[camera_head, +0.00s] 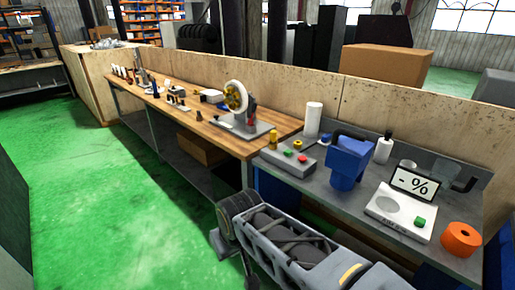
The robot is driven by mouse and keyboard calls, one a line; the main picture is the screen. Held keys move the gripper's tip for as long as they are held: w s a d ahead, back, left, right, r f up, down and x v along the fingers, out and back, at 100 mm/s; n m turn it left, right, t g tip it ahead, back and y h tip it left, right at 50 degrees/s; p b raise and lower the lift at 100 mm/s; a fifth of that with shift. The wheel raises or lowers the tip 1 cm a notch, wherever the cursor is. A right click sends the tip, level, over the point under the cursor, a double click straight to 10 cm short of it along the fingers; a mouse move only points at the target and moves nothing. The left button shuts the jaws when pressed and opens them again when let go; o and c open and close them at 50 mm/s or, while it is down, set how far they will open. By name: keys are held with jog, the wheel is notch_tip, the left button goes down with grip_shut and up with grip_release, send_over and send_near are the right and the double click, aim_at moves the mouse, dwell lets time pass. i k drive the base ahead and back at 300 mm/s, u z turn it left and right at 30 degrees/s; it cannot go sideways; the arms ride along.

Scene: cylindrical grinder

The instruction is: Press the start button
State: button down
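A grey control box (289,160) sits at the left front of the grey bench, near the middle of the view. On its top are a green button (289,153), a red button (303,159) and a yellow knob (297,143). No lettering on the buttons is readable. A second green button (420,221) is on a white device with a "- %" display (413,186), farther right. My grey arm shows at the bottom centre, in front of the bench and below the box. I cannot make out my gripper's fingers, and nothing of mine touches either button.
A blue jug (348,162) stands right of the control box, and a white cylinder (312,119) behind it. An orange roll (460,239) is at right. The wheel machine (237,103) stands on the wooden bench at left. Green floor (110,190) is clear on the left.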

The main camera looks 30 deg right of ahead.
aim_at(288, 152)
jog(key=u, duration=0.15)
jog(key=i, duration=0.8)
jog(key=z, duration=0.7)
jog(key=i, duration=0.55)
jog(key=z, duration=0.55)
